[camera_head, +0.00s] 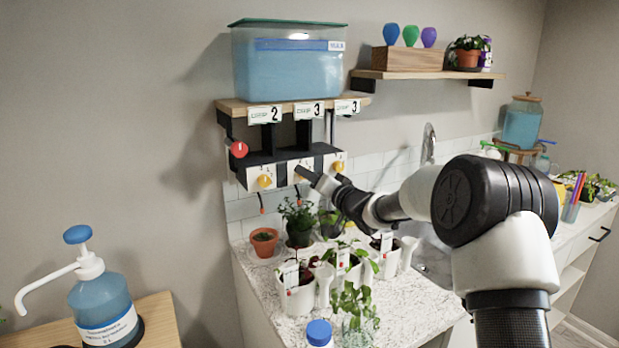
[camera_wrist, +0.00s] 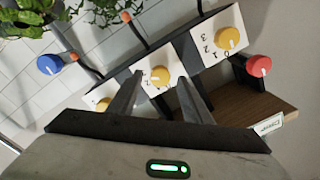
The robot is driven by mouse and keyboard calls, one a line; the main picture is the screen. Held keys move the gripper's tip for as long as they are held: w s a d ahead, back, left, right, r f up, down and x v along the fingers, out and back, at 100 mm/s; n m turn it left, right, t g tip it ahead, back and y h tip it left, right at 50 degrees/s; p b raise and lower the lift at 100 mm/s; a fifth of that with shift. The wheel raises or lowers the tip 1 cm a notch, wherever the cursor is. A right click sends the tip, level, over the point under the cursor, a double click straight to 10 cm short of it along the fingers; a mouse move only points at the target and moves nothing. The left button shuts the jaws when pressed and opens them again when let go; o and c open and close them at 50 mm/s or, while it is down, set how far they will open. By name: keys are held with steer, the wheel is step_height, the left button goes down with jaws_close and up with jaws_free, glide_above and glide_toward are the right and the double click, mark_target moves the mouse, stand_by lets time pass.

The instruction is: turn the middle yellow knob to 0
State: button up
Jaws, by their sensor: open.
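The middle yellow knob (camera_wrist: 160,76) sits on its white dial plate in the wrist view, between two other yellow knobs. My gripper (camera_wrist: 160,77) is open, with one finger on each side of this knob; I cannot tell whether they touch it. The knob's pointer is too small to read. In the head view my gripper (camera_head: 309,177) is at the middle dial and mostly hides that knob. The left yellow knob (camera_head: 264,181) and right yellow knob (camera_head: 338,166) show beside it.
A red knob (camera_head: 239,149) stands on the unit's left side, and a blue knob (camera_wrist: 50,64) shows in the wrist view. A blue water tank (camera_head: 287,75) sits on the shelf above. Potted plants (camera_head: 300,222) crowd the counter below.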

steer(key=shift+w+a, duration=0.2)
steer(key=shift+w, duration=0.15)
steer(key=shift+c, duration=0.6)
steer(key=c, duration=0.9)
steer(key=shift+c, duration=0.2)
steer(key=shift+n, duration=0.4)
steer(key=n+b, duration=0.6)
steer(key=n, duration=0.5)
steer(key=n+h+b, duration=0.1)
steer(key=n+b, duration=0.6)
steer(key=n, duration=0.4)
steer(key=shift+s+a, duration=0.15)
steer(key=shift+a, duration=0.05)
steer(key=shift+n, duration=0.4)
